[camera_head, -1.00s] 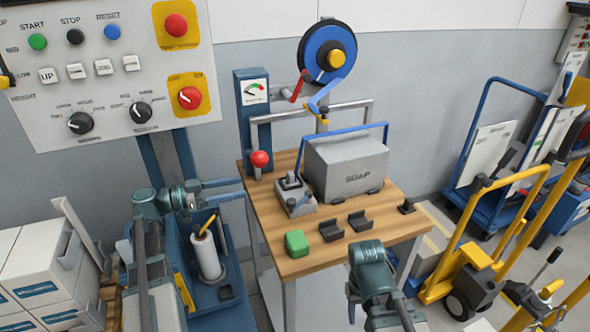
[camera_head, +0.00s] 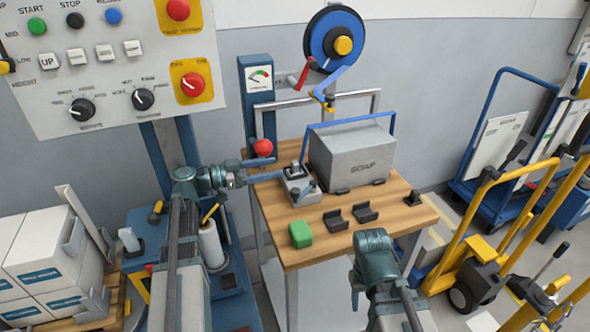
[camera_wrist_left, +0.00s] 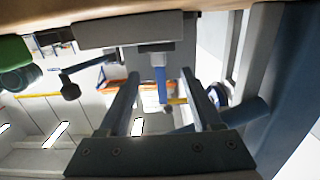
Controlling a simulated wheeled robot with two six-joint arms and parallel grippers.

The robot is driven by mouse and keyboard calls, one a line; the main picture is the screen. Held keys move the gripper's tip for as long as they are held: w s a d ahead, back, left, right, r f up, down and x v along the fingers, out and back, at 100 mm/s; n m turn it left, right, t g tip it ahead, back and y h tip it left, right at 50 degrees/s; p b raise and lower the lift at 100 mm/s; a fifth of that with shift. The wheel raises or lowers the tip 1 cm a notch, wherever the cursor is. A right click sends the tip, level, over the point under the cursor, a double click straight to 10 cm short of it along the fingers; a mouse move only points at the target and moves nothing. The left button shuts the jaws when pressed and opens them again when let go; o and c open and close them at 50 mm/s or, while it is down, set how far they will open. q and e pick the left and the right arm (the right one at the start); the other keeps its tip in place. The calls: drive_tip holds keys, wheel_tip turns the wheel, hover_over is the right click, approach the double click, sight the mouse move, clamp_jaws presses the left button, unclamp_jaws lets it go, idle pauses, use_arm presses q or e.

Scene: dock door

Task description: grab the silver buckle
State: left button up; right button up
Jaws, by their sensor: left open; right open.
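A grey metal device (camera_head: 299,187) with a dark top piece and a blue-grey lever stands at the left side of the wooden table (camera_head: 272,225). I cannot tell for certain which part is the silver buckle; a small grey piece (camera_head: 294,170) sits on top of the device. My left gripper (camera_head: 276,168) is open and level, its fingertips just left of that top piece. In the left wrist view the open fingers (camera_wrist_left: 160,76) point towards a grey block with a blue lever (camera_wrist_left: 160,82) between them. My right gripper (camera_head: 354,288) shows only partly, low in front of the table.
A green block (camera_head: 300,234) and black clips (camera_head: 335,220) lie along the front. A red-knobbed lever (camera_head: 263,147) and blue post (camera_head: 257,105) rise close behind the left gripper.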

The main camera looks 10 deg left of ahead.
sight(292, 165)
use_arm(q)
drive_tip(key=shift+x, duration=2.65)
drive_tip(key=shift+s+f, duration=0.15)
clamp_jaws()
